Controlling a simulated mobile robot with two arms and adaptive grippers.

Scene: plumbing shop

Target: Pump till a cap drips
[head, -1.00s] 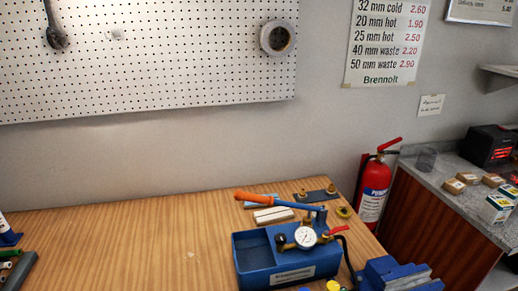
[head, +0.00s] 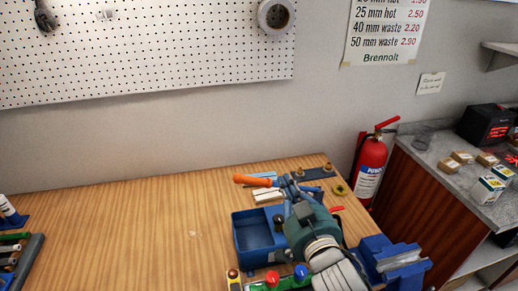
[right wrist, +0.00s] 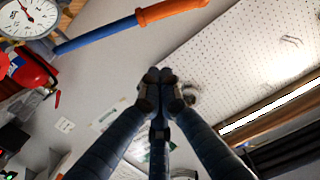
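The blue test pump (head: 241,251) stands on the bench with its open tank at left. Its lever, with an orange grip (head: 251,181), lies low and points left; the orange grip also shows in the right wrist view (right wrist: 172,11). The gauge (right wrist: 30,18) shows in the right wrist view, but my right arm hides it in the head view. Coloured caps, one red (head: 272,278) and one blue (head: 301,271), show at the front; no drip is visible. My right gripper (head: 292,186) is above the pump beside the lever. Its fingertips meet with nothing visible between them (right wrist: 159,80). My left gripper is out of view.
A blue vise (head: 385,257) stands right of the pump. A plate with brass fittings (head: 314,173) and pale blocks (head: 267,196) lie behind it. Pipes (head: 28,262) lie at far left. A red extinguisher (head: 370,168) stands beyond the bench. The bench's left-middle is clear.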

